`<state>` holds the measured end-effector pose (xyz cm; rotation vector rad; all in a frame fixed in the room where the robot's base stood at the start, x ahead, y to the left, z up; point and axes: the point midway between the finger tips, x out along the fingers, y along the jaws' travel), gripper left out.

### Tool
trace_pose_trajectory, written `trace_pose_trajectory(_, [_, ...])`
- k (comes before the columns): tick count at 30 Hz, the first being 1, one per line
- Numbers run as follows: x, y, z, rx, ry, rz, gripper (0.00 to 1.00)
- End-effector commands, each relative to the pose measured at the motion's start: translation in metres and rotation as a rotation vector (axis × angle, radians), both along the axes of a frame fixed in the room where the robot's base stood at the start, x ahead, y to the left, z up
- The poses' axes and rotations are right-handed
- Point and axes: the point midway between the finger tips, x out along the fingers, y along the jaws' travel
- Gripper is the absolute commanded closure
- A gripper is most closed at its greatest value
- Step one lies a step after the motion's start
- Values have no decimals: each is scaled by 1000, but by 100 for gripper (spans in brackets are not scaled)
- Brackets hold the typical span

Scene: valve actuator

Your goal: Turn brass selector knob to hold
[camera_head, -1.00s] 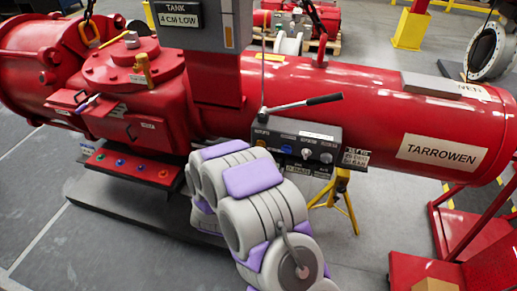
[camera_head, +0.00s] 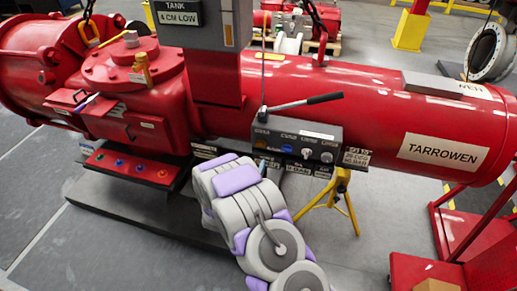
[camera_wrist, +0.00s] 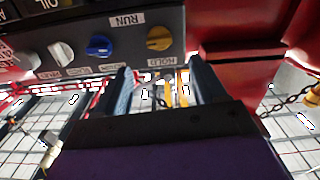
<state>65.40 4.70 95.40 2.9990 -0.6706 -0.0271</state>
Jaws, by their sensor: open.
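In the wrist view the brass selector knob (camera_wrist: 159,39) sits at the right end of a dark control panel. A RUN label (camera_wrist: 127,20) and a HOLD label (camera_wrist: 162,61) lie on opposite sides of it. Its exact pointing is too small to tell. My gripper (camera_wrist: 161,78) is open and empty; its two fingers point toward the panel, with the knob roughly between their lines but apart from them.
A blue knob (camera_wrist: 98,46) and a white knob (camera_wrist: 62,53) sit beside the brass one. A lever (camera_head: 305,102) lies above the panel. A yellow stand (camera_head: 343,195) is below right. The red cylinder (camera_head: 390,110) runs behind. A chain (camera_wrist: 285,103) hangs at right.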

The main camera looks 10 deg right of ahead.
Motion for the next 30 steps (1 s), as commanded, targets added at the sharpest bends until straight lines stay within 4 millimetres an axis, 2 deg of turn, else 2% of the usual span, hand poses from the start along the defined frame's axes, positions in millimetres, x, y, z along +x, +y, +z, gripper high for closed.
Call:
trace_pose_trajectory(9, [56, -27, 1, -1, -9, -2, 30])
trace_pose_trajectory(15, [78, -37, 1, -1, -4, -2, 30])
trace_pose_trajectory(20, [86, -39, 2, -2, -6, 0, 30])
trace_pose_trajectory(28, [86, -39, 2, -2, -4, 0, 30])
trace_pose_trajectory(30, [86, -39, 2, -2, -4, 0, 36])
